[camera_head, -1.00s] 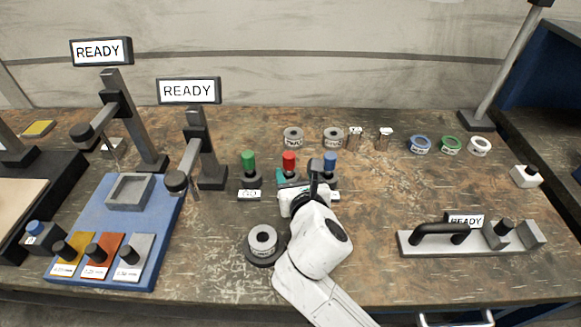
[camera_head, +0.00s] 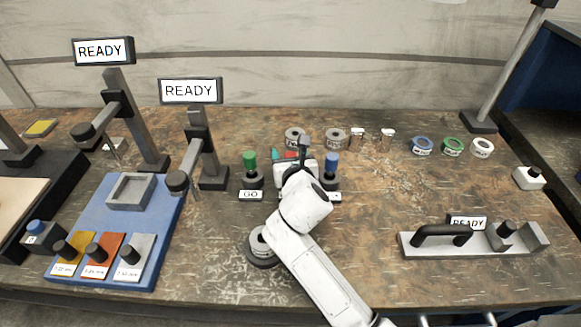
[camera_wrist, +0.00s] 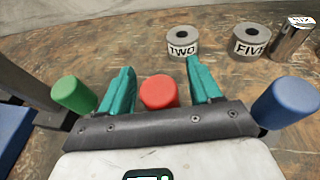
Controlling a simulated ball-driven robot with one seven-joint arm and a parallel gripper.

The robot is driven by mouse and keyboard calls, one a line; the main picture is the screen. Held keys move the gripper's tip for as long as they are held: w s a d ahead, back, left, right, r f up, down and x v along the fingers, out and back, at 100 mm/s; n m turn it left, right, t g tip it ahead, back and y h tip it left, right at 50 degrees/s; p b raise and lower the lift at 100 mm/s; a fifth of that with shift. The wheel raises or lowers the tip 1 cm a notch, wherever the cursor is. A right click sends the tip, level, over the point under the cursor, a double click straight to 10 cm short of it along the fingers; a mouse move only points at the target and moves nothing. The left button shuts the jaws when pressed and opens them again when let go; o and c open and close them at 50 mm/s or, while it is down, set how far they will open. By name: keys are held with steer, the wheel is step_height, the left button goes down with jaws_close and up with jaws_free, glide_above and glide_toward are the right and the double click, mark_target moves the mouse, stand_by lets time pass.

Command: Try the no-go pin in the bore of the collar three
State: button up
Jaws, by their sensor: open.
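The red-handled pin (camera_head: 291,155) stands in the middle of a row between the green and blue pins. In the wrist view its red top (camera_wrist: 159,92) lies between the two teal fingers of my gripper (camera_wrist: 160,88). The fingers are spread, with a gap on each side of it. Its own label is hidden by my arm. A grey collar (camera_head: 261,240) sits in a dark round holder at the front, partly behind my arm; its number is not readable. The collars marked TWO (camera_wrist: 182,42) and FIVE (camera_wrist: 249,42) stand beyond the pins.
The green pin (camera_head: 250,162), labelled GO, and the blue pin (camera_head: 330,165) stand close on either side. The left stands with READY signs (camera_head: 190,91) rise nearby. Metal cylinders (camera_head: 357,139) and coloured rings (camera_head: 421,146) stand behind right.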

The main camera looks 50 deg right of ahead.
jaws_close()
stand_by(0.5)
steer(key=shift+r, duration=0.1)
